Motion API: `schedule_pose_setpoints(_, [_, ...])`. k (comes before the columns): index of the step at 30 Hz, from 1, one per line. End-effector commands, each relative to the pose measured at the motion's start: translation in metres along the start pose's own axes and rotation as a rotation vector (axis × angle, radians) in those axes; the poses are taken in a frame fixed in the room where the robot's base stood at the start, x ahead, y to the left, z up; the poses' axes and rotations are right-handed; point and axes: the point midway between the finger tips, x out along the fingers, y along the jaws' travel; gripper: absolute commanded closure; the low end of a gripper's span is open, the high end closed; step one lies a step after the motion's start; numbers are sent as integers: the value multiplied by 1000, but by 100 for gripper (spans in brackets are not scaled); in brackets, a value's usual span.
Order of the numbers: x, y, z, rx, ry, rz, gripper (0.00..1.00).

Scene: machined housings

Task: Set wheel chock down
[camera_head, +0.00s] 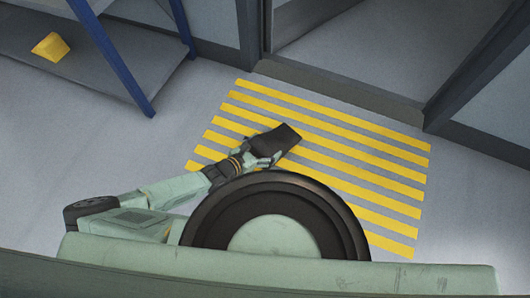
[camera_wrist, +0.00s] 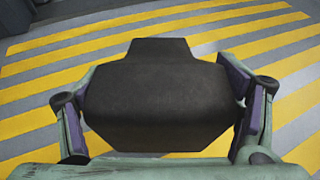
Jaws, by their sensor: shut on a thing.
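A dark grey wheel chock (camera_head: 278,140) is in my gripper (camera_head: 265,157) in the head view. It appears over the yellow-striped floor area (camera_head: 331,122). In the wrist view the chock (camera_wrist: 160,95) fills the middle, with one finger on each side of it. My gripper (camera_wrist: 160,105) is shut on it. The chock hides the floor behind it, and I cannot tell whether its underside touches the floor.
A blue-posted shelf (camera_head: 125,72) stands at the upper left, with a yellow wedge-shaped block (camera_head: 50,47) on it. A doorway with a dark sill (camera_head: 340,92) lies beyond the stripes. Striped floor to the right of the chock is clear.

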Motion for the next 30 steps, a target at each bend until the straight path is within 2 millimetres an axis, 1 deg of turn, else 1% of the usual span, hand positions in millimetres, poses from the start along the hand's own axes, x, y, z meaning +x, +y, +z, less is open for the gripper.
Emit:
schedule_pose_setpoints(2, [4,1,1,1,-4,-1,76])
schedule_pose_setpoints(4, [6,2,-2,1,-3,0,76])
schedule_pose_setpoints(9, [14,2,-23,1,-3,0,76])
schedule_pose_setpoints(12, [17,2,-30,1,-4,0,76])
schedule_pose_setpoints(19, [16,2,-29,1,-4,0,76])
schedule_pose_setpoints(24, [18,2,-34,1,-3,-1,76])
schedule_pose_setpoints(25, [17,2,-35,0,1,0,15])
schedule_pose_setpoints(30, [17,2,-35,1,1,0,4])
